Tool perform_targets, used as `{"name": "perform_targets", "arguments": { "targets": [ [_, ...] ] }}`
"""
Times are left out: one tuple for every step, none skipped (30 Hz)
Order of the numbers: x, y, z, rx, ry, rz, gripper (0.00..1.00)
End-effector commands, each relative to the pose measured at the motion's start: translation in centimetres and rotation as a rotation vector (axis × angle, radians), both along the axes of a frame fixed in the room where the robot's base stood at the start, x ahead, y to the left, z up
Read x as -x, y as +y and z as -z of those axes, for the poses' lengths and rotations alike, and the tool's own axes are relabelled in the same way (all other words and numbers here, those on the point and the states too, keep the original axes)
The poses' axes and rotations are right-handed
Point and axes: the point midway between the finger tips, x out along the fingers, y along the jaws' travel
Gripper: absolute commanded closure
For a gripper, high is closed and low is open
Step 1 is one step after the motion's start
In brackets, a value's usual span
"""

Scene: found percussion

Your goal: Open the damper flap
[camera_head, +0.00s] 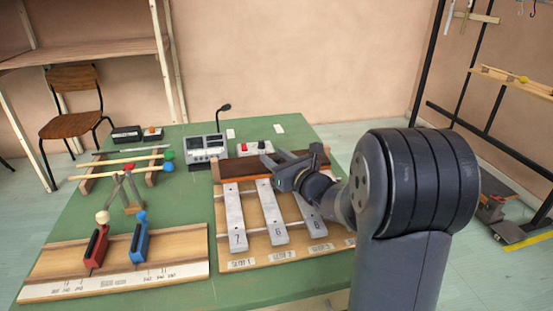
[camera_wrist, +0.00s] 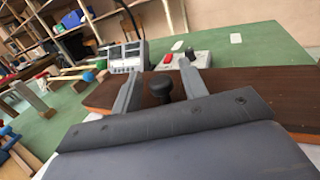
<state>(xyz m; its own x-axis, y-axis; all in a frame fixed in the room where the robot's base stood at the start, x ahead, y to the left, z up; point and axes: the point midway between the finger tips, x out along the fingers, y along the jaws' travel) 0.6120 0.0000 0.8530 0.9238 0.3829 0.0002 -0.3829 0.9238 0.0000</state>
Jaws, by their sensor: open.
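The damper flap is a dark brown wooden board (camera_head: 235,168) lying along the back of the metal bars on a wooden base (camera_head: 225,248). In the wrist view the flap (camera_wrist: 245,84) crosses below my fingers and carries a black knob (camera_wrist: 161,87). My gripper (camera_head: 275,157) is over the flap, its fingers pointing left and back. In the wrist view my open gripper (camera_wrist: 160,72) has one finger on each side of the knob; I cannot tell whether either finger touches it. My arm hides the flap's right part in the head view.
Grey bars (camera_head: 238,215) lie in front of the flap. A grey console (camera_head: 205,147) with a microphone and a box with a red button (camera_head: 252,147) stand behind it. Left are mallets (camera_head: 125,160) and a board with red and blue clappers (camera_head: 140,243). The green table (camera_head: 190,205) has bare patches between.

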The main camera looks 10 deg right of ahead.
Motion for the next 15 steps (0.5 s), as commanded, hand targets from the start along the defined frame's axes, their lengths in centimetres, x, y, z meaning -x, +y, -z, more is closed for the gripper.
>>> {"name": "perform_targets", "arguments": {
  "targets": [
    [-0.13, 0.09, 0.01, 0.000, 0.000, 0.000, 0.59],
    [-0.17, 0.09, 0.01, 0.000, 0.000, 0.000, 0.59],
    [-0.20, 0.09, 0.01, 0.000, 0.000, 0.000, 0.59],
    [-0.20, 0.09, 0.00, 0.000, 0.000, 0.000, 0.59],
    [-0.19, 0.09, 0.00, 0.000, 0.000, 0.000, 0.59],
    [-0.18, 0.08, 0.00, 0.000, 0.000, 0.000, 0.59],
    [-0.18, 0.08, 0.00, 0.000, 0.000, 0.000, 0.59],
    [-0.18, 0.07, 0.00, 0.000, 0.000, 0.000, 0.59],
    [-0.18, 0.07, 0.00, 0.000, 0.000, 0.000, 0.61],
    [-0.17, 0.06, 0.00, 0.000, 0.000, 0.000, 0.64],
    [-0.17, 0.06, 0.00, 0.000, 0.000, 0.000, 0.66],
    [-0.17, 0.06, 0.00, 0.000, 0.000, 0.000, 0.69],
    [-0.16, 0.06, 0.00, 0.000, 0.000, 0.000, 0.72],
    [-0.16, 0.06, 0.00, 0.000, 0.000, 0.000, 0.74],
    [-0.16, 0.06, 0.00, 0.000, 0.000, 0.000, 0.78]
  ]
}}
